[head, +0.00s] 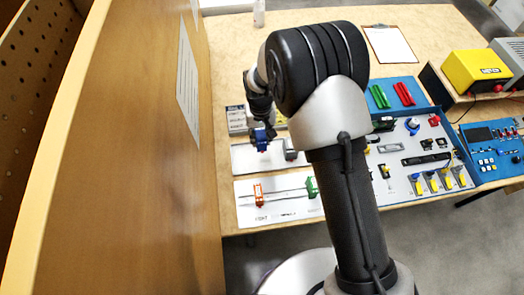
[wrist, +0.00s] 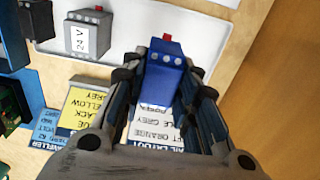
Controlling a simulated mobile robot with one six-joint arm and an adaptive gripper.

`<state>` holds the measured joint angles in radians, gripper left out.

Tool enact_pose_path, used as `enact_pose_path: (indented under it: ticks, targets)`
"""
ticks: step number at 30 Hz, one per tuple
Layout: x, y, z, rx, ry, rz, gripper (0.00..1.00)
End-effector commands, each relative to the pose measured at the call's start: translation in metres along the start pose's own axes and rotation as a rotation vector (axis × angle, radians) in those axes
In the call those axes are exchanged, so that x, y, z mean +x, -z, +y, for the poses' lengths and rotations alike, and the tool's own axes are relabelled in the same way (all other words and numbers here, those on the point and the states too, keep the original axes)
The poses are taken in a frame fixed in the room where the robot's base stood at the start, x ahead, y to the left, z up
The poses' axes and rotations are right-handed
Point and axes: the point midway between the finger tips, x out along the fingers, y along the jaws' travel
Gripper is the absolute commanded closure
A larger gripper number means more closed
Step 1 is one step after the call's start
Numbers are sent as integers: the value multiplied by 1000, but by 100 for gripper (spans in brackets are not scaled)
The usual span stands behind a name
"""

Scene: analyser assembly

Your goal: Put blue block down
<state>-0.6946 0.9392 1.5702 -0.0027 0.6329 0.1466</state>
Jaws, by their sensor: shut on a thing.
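The blue block (wrist: 163,72) is between the two fingers of my gripper (wrist: 163,88) in the wrist view. The fingers are shut on it from both sides. A small red part shows at its far end. In the head view the blue block (head: 261,139) hangs below my gripper (head: 261,122), over or beside the left part of a white plate (head: 243,160). I cannot tell whether it touches the plate.
A grey block marked 24 V (wrist: 86,34) stands on the white plate. Printed label cards (wrist: 88,105) lie near my gripper. A wooden wall (head: 150,150) rises close on the left.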

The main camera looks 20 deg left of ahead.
Motion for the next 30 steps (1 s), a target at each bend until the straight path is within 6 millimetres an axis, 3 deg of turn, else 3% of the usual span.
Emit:
enact_pose_path:
  ticks: [3,13,19,30]
  targets:
    - [30,-1,0,0,0,-3,97]
    - [60,0,0,0,0,0,97]
    - [90,0,0,0,0,-1,97]
    - [96,0,0,0,0,1,97]
